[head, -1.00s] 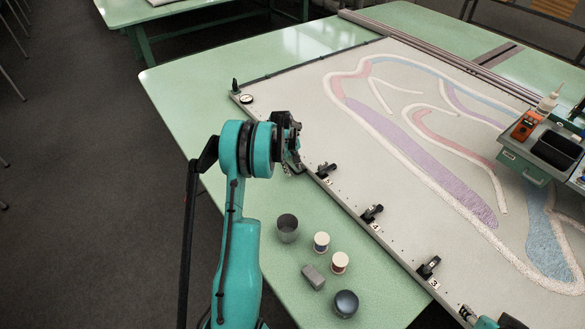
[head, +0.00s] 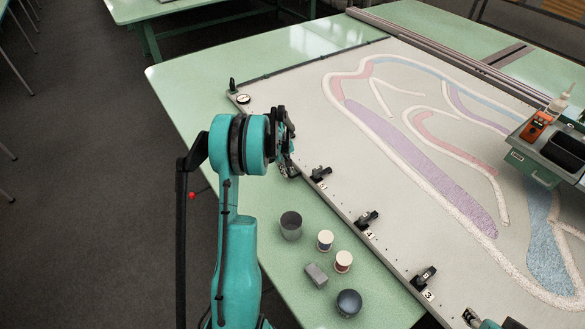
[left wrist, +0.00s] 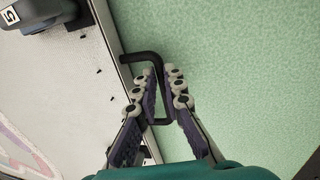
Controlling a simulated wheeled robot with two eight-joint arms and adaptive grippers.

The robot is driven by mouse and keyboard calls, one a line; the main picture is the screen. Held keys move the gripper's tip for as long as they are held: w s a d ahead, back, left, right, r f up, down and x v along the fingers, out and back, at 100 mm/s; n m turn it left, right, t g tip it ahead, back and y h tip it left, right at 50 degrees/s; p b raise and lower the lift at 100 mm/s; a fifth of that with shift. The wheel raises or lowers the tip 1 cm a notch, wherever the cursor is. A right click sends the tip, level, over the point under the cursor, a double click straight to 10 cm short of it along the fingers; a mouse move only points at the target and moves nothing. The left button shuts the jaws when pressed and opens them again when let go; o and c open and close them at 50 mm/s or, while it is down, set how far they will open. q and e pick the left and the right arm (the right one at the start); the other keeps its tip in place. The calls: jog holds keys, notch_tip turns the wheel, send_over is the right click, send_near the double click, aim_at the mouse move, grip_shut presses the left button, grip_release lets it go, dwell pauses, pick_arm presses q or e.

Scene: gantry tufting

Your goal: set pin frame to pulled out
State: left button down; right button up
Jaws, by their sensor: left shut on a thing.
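The pin frame (head: 338,197) is a large pale panel with a tufted pattern in purple, pink and blue, lying on the green table. In the left wrist view a black bent handle (left wrist: 140,57) stands out from the frame's edge. My left gripper (left wrist: 162,78) is shut on this handle, with its bar between the fingers. In the head view the left gripper (head: 287,165) is at the frame's near left edge, and it hides most of the handle. A teal part of my right arm shows at the bottom right; its fingers are not clear.
A grey cup (head: 291,225), thread spools (head: 325,240), a grey block (head: 315,275) and a dark round pot (head: 348,303) stand on the green table (head: 280,255) beside the frame edge. Numbered black clamps (head: 367,219) line that edge. A tool carriage (head: 550,150) sits over the frame at right.

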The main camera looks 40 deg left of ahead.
pick_arm(q)
jog(key=c, duration=1.6)
grip_release()
jog(key=shift+s+a, duration=0.15)
jog(key=shift+s, duration=0.25)
jog(key=shift+w, duration=0.1)
jog(key=shift+r, duration=0.15)
notch_tip(320, 180, up, 11)
jog(key=s, duration=0.2)
jog(key=shift+a+r, duration=0.2)
jog(key=shift+a, duration=0.05)
